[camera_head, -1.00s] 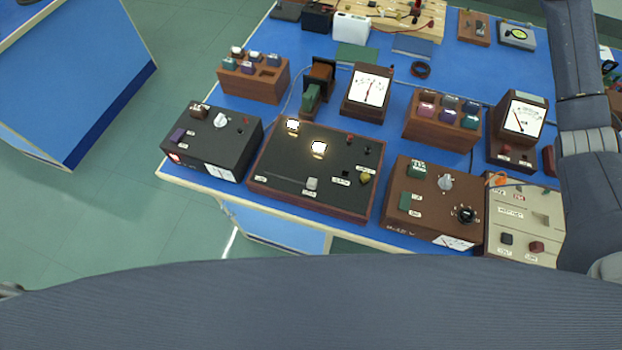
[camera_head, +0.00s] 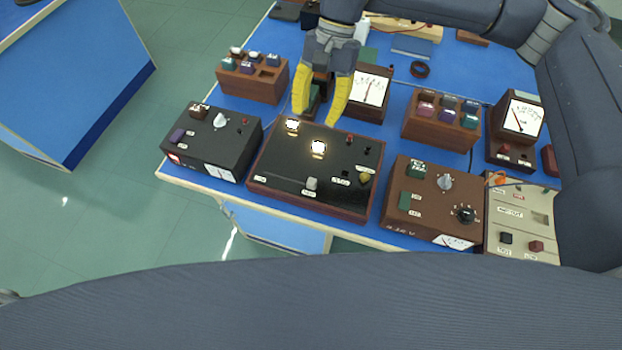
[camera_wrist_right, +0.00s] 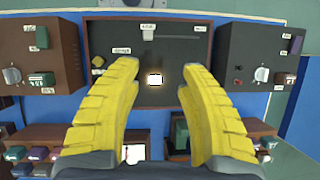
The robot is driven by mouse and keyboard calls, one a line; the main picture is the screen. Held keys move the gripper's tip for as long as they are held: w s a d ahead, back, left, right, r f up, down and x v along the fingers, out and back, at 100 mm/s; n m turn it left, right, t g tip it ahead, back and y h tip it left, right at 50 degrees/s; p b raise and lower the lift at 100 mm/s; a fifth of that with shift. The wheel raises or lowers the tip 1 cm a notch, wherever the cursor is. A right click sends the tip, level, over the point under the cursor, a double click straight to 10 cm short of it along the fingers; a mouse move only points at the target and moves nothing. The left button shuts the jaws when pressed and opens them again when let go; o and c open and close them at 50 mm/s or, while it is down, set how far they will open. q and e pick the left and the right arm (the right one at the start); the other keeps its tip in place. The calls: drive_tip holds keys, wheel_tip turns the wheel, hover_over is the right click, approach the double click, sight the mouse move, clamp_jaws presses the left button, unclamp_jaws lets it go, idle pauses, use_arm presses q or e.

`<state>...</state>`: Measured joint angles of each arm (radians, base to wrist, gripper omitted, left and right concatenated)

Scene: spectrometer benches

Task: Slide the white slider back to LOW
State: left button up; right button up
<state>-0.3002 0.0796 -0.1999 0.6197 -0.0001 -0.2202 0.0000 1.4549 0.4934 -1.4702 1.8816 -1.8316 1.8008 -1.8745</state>
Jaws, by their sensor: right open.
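The white slider (camera_head: 312,183) stands near the front edge of the black panel (camera_head: 285,172), at the right end of its slot in the head view. In the right wrist view the slider (camera_wrist_right: 148,33) is near the top, with the slot running off to its right. Small labels are by the slot, too small to read surely. My right gripper (camera_head: 318,112) has yellow fingers spread apart over the back edge of the panel. It is empty and well behind the slider; in its wrist view the open fingers (camera_wrist_right: 158,72) frame a lit square lamp. My left gripper is not in view.
Two lit lamps (camera_head: 318,147) and a yellow knob (camera_head: 364,178) are on the same panel. A black box (camera_head: 212,140) stands left and a brown box (camera_head: 432,205) right. Meters (camera_head: 370,88) and wooden blocks (camera_head: 254,84) stand behind. The space above the panel's front is clear.

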drive_tip(key=s, duration=0.1)
drive_tip(key=h, duration=0.1)
approach(312, 181)
drive_tip(key=shift+n, duration=0.4)
drive_tip(key=x, duration=1)
drive_tip(key=shift+o, duration=0.2)
clamp_jaws()
